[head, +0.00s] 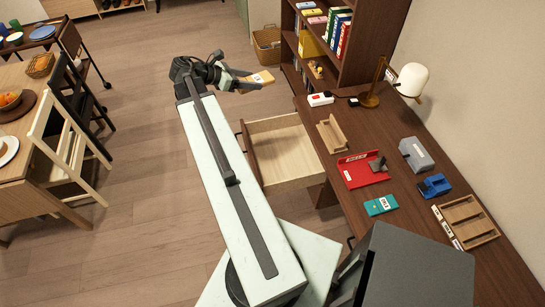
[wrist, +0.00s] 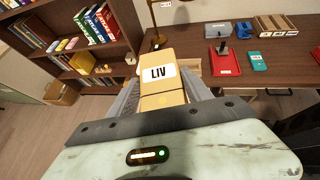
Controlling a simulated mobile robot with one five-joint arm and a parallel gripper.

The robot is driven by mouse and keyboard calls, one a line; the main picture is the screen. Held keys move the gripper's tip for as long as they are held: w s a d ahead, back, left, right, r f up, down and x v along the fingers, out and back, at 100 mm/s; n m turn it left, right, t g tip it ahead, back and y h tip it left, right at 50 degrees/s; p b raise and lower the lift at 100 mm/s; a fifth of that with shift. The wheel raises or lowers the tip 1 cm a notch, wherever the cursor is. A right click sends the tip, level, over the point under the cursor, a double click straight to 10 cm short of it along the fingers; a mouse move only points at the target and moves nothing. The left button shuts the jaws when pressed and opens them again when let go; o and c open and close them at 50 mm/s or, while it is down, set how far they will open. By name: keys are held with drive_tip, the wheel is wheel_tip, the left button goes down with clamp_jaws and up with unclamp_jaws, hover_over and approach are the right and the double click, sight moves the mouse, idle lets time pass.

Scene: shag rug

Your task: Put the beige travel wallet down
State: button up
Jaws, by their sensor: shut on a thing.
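The beige travel wallet (head: 257,78) is held out at the end of my arm, in the air in front of the bookshelf and beyond the open desk drawer. In the wrist view the wallet (wrist: 160,84) shows a white label reading "LIV". My gripper (head: 243,81) is shut on it, with a grey finger on each side in the wrist view (wrist: 163,98). The wallet touches no surface that I can see.
The desk (head: 408,214) holds a red tray (head: 357,176), a teal case (head: 381,205), a lamp (head: 371,97), a wooden holder and other items. Its drawer (head: 284,157) is pulled out and looks empty. Bare floor (head: 150,100) lies left of my arm.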

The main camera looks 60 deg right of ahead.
drive_tip(key=shift+w+a+r, duration=0.1)
drive_tip(key=shift+w+a, duration=0.35)
drive_tip(key=s+d+f+n+t+b, duration=0.1)
drive_tip(key=s+d+f+b, duration=0.25)
drive_tip(key=f+b, duration=0.95)
drive_tip(key=s+d+f+h+b, duration=0.15)
drive_tip(key=d+f+b, duration=0.35)
drive_tip(key=f+b, duration=0.7)
drive_tip(key=s+d+f+n+t+y+b, duration=0.1)
drive_tip(key=s+d+f+b, duration=0.3)
drive_tip(key=f+b, duration=0.9)
drive_tip(key=b, duration=1.1)
hover_over(281, 158)
drive_tip(key=shift+h, duration=0.25)
wheel_tip(281, 158, down, 11)
drive_tip(key=shift+f, duration=0.1)
drive_tip(key=o, duration=1.5)
drive_tip(key=shift+c, duration=0.2)
drive_tip(key=shift+r, duration=0.2)
